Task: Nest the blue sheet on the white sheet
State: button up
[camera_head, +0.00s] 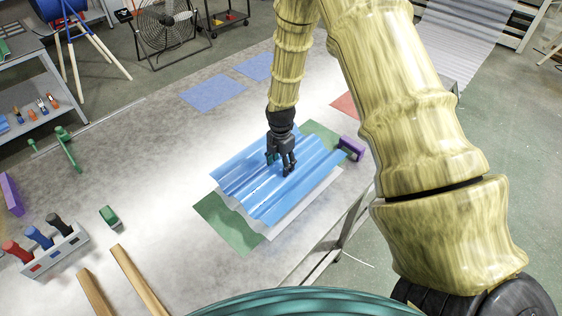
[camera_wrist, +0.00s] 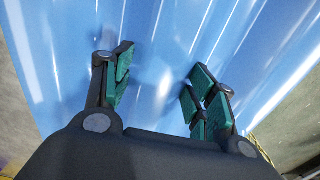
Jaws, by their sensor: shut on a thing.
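The blue corrugated sheet (camera_head: 262,190) lies over the white sheet (camera_head: 302,213) on the table. A strip of white shows along its lower right side and at its lower left end; the rest is hidden. I cannot tell whether the ribs sit in one another. My gripper (camera_head: 284,168) points down at the middle of the blue sheet, shut on it. In the wrist view the two green-padded fingers (camera_wrist: 160,82) stand on either side of a rib of the blue sheet (camera_wrist: 165,30).
A green mat (camera_head: 230,222) shows under the sheets. A purple block (camera_head: 351,147) stands at their right end. Blue mats (camera_head: 213,93) lie behind. A tool holder (camera_head: 50,252), green block (camera_head: 110,216) and wooden bars (camera_head: 137,280) are at left front. The table between is clear.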

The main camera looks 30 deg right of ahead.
jog(key=shift+f+b, duration=1.8)
jog(key=shift+f, duration=1.8)
jog(key=o, duration=1.7)
notch_tip(320, 180, up, 12)
jog(key=shift+f, duration=0.1)
